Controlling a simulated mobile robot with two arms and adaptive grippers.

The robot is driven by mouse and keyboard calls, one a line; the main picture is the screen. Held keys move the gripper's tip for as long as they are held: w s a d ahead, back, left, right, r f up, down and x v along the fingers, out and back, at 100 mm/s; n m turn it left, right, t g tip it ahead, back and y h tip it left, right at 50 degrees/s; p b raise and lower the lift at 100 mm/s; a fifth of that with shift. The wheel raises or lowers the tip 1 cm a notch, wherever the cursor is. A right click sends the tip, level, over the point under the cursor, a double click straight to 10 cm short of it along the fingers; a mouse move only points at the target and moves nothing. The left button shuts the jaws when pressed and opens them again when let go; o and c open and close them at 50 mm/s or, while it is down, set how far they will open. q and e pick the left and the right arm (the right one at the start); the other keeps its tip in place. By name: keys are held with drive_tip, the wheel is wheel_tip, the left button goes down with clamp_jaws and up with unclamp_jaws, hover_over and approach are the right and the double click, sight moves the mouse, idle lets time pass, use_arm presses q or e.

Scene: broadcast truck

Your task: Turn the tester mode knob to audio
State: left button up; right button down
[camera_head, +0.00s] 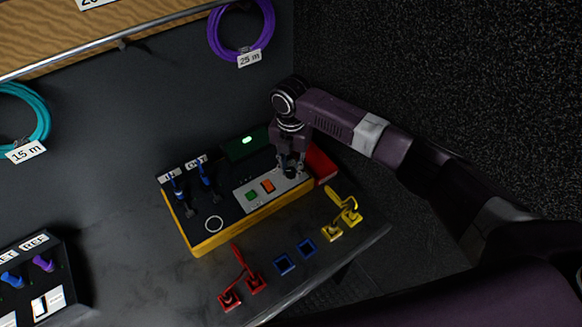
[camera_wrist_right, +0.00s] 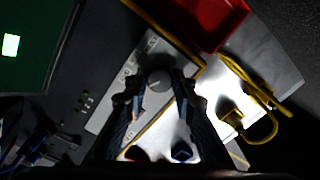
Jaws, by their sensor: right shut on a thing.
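The tester (camera_head: 238,207) is a black box with a yellow rim on the dark table. It has a grey control strip with a green and an orange button, a white ring and a lit green screen (camera_head: 247,141). My right gripper (camera_head: 291,172) points down over the strip's right end. In the right wrist view its fingers (camera_wrist_right: 160,98) are closed around the round grey mode knob (camera_wrist_right: 158,78). The strip's lettering is partly hidden by the fingers, so I cannot tell the knob's setting. My left gripper is not in view.
A red tray (camera_head: 320,164) adjoins the tester's right end. Red (camera_head: 243,284), blue (camera_head: 295,258) and yellow (camera_head: 343,214) connector pieces lie along the table's front. Another black box (camera_head: 38,275) stands at lower left. Purple (camera_head: 241,48) and teal (camera_head: 42,117) cable coils hang behind.

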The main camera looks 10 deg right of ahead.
sight(291, 171)
drive_tip(key=shift+w+r, duration=0.1)
drive_tip(key=c, duration=1.6)
unclamp_jaws()
wheel_tip(291, 171, up, 12)
